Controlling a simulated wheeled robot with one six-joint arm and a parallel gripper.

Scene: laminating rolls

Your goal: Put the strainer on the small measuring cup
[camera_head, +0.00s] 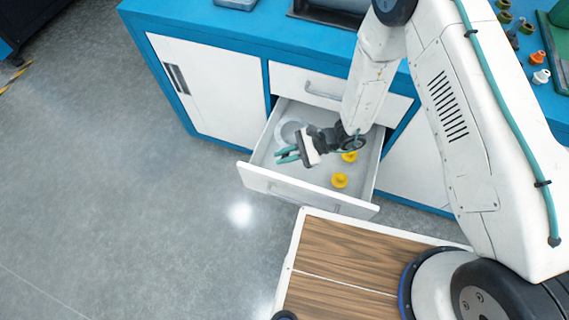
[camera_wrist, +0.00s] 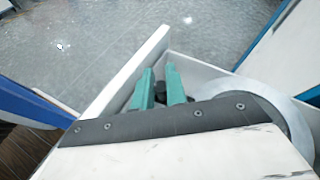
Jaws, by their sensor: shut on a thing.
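My gripper (camera_head: 287,155) is over the open drawer, its green fingers pointing left toward the drawer's front-left corner. In the wrist view the fingers (camera_wrist: 160,88) are shut on a small dark thing (camera_wrist: 160,93), mostly hidden between them; I cannot tell what it is. A round grey, ring-like piece (camera_head: 290,133) is in the drawer behind the gripper. It also shows at the right of the wrist view (camera_wrist: 290,115), partly covered by my gripper body. I cannot tell whether it is the strainer. I cannot make out a small measuring cup in either view.
The white drawer (camera_head: 290,190) is pulled out of the blue and white cabinet (camera_head: 205,85). Two yellow pieces (camera_head: 340,180) lie in its right part. Small orange, white and green parts (camera_head: 541,76) stand on the blue worktop at right.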

